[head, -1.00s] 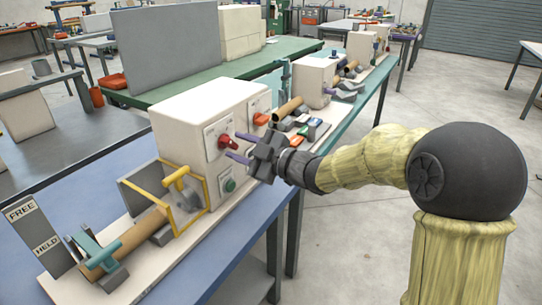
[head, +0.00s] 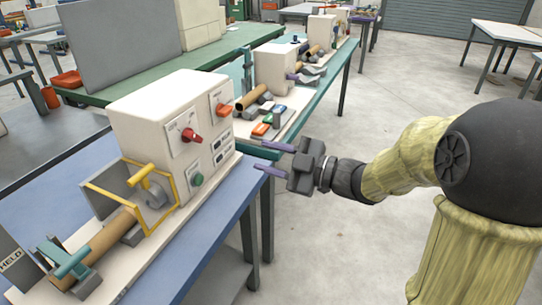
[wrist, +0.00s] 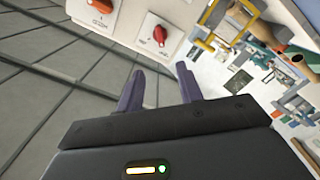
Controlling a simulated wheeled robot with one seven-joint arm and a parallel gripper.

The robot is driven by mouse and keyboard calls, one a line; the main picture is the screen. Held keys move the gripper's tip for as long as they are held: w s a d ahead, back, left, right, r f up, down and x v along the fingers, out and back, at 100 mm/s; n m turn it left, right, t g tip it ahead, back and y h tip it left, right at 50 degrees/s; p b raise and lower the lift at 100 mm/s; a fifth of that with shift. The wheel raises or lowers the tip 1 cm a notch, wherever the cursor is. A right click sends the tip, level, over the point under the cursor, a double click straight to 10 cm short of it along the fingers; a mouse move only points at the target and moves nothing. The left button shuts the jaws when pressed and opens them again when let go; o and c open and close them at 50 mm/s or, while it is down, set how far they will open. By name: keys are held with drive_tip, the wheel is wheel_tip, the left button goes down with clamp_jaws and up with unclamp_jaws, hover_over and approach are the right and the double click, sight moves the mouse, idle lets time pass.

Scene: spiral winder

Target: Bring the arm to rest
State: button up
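My gripper (head: 270,158) is open and empty, its two purple fingers apart. In the wrist view the fingers (wrist: 160,90) point toward the box face, which shows a red knob (wrist: 155,36) and an orange knob (wrist: 100,6). No contact with the box shows. In the head view the box also carries a red knob (head: 191,136), an orange knob (head: 223,110) and a green button (head: 197,180).
A brown tube (head: 112,232) lies in the winder beside a yellow guard frame (head: 150,228) and a teal clamp (head: 68,262). More winders (head: 275,70) stand on the bench behind. The floor (head: 330,240) right of the bench is open.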

idle(0.3)
drive_tip(key=w+d+f+m+t+h, duration=0.4)
drive_tip(key=d+f+m+h, duration=0.7)
drive_tip(key=d+m+h, duration=0.15)
drive_tip(key=s+d+f+m+g+h, duration=0.2)
drive_tip(key=s+f+m+g, duration=0.25)
drive_tip(key=s, duration=0.45)
drive_tip(key=s+d+f+m+g+h, duration=0.2)
drive_tip(key=s+f+m+g, duration=0.25)
drive_tip(key=s, duration=0.35)
wheel_tip(320, 180, up, 25)
drive_tip(key=p, duration=2.4)
drive_tip(key=shift+f+t+p, duration=0.2)
drive_tip(key=shift+t+p, duration=0.1)
drive_tip(key=shift+t, duration=0.1)
drive_tip(key=shift+d, duration=0.1)
